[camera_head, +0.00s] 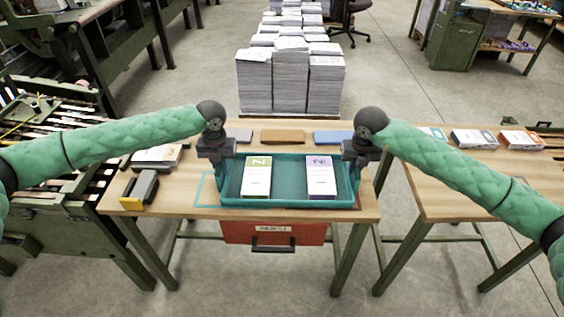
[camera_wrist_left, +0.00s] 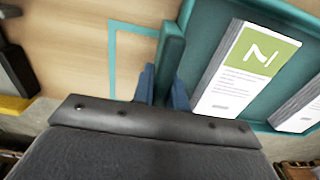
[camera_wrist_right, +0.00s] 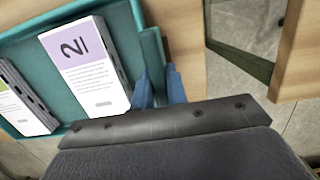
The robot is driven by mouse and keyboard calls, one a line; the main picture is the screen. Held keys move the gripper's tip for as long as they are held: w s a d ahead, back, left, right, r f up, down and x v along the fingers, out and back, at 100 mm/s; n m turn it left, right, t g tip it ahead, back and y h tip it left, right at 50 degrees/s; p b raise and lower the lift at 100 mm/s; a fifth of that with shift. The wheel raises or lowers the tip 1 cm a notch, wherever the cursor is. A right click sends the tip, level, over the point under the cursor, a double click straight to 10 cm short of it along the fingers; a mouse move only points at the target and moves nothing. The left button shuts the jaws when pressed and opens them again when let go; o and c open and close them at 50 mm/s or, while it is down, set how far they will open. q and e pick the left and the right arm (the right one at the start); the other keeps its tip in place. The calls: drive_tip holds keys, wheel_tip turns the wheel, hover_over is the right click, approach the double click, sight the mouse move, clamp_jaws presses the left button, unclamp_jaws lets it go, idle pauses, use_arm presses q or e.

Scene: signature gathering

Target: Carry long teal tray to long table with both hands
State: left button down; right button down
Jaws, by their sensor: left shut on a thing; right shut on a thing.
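The long teal tray (camera_head: 288,203) is over the wooden table in front of me, its front rim near the table's front edge. It holds a booklet stack with a green cover (camera_head: 257,177) and one with a purple cover (camera_head: 320,176). My left gripper (camera_head: 219,170) is shut on the tray's left end wall; the left wrist view shows its blue fingers (camera_wrist_left: 163,85) on both sides of that wall. My right gripper (camera_head: 358,170) is shut on the right end wall, and its fingers (camera_wrist_right: 160,88) show in the right wrist view. I cannot tell whether the tray touches the table.
A teal outline (camera_head: 207,190) is marked on the table, left of the tray. A stapler-like tool (camera_head: 140,189) stands at the left. A second wooden table (camera_head: 450,190) with several stacks is at the right, across a gap. Tall paper piles (camera_head: 290,80) stand behind.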

use_arm(q)
drive_tip(key=c, duration=1.4)
unclamp_jaws()
drive_tip(key=shift+a, duration=0.1)
use_arm(e)
drive_tip(key=c, duration=1.4)
unclamp_jaws()
drive_tip(key=shift+d, duration=0.1)
use_arm(q)
wheel_tip(320, 180, up, 12)
drive_tip(key=shift+f, duration=0.15)
use_arm(e)
drive_tip(key=shift+r, duration=0.45)
wheel_tip(320, 180, up, 11)
drive_tip(key=s, duration=0.1)
drive_tip(key=shift+s, duration=0.4)
drive_tip(key=shift+f, duration=0.1)
